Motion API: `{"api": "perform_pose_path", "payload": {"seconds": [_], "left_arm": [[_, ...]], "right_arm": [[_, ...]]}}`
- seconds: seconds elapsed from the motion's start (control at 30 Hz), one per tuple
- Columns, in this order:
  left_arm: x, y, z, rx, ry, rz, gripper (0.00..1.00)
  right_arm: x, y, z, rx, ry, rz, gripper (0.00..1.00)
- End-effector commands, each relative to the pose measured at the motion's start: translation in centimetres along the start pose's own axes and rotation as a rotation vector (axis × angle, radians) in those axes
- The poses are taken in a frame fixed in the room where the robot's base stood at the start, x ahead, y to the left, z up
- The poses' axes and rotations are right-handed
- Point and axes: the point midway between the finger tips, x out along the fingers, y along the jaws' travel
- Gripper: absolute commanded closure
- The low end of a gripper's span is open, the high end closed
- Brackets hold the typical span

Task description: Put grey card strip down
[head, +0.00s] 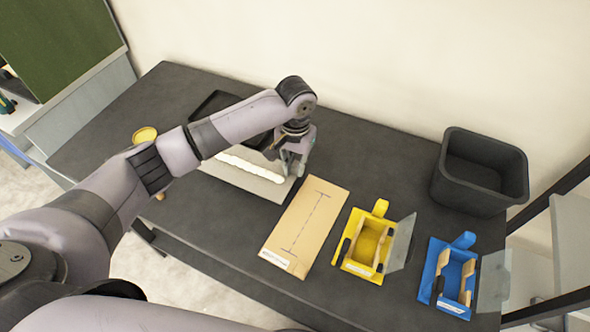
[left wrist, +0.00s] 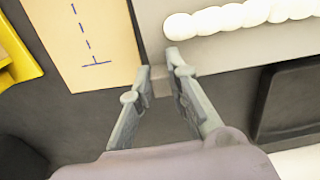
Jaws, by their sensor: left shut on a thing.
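The grey card strip (head: 250,182) carries a lumpy white bead of foam (head: 250,166) along it. It also shows at the upper right of the left wrist view (left wrist: 228,50). My left gripper (head: 288,172) is at the strip's right end in the head view. Its two fingers, seen in the left wrist view (left wrist: 160,70), are shut on the strip's edge near a corner. Whether the strip touches the table or hangs just above it, I cannot tell. My arm hides part of its left side. My right gripper is not in view.
A brown board (head: 306,226) with a dashed line lies right of the strip. Further right are a yellow holder (head: 349,262), a blue holder (head: 428,283) and a black bin (head: 440,185). A black tray (head: 211,104) lies behind my arm. Dark table (head: 375,150) is clear toward the back.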

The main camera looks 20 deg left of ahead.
Motion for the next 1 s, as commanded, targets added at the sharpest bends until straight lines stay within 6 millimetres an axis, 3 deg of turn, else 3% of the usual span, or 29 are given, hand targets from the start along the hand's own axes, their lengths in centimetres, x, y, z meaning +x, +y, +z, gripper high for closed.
{"api": "perform_pose_path", "payload": {"seconds": [0.2, 0.53, 0.57, 0.6, 0.83, 1.0], "left_arm": [[2.8, 0.0, 0.1, 0.000, -0.002, 0.000, 1.00], [3.1, 0.0, 0.0, 0.000, -0.001, 0.000, 1.00], [3.0, 0.0, 0.0, 0.000, -0.001, 0.000, 0.82], [3.0, 0.0, 0.0, 0.000, 0.000, 0.000, 0.80], [3.0, 0.0, 0.0, 0.000, 0.000, 0.000, 0.64], [3.0, 0.0, 0.0, 0.000, 0.000, 0.000, 0.64]], "right_arm": [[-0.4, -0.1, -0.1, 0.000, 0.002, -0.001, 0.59], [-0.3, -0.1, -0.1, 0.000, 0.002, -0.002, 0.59], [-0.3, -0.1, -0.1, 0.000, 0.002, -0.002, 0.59], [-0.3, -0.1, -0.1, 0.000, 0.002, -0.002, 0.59], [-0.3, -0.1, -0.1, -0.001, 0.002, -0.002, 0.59], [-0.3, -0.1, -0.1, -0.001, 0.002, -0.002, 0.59]]}}
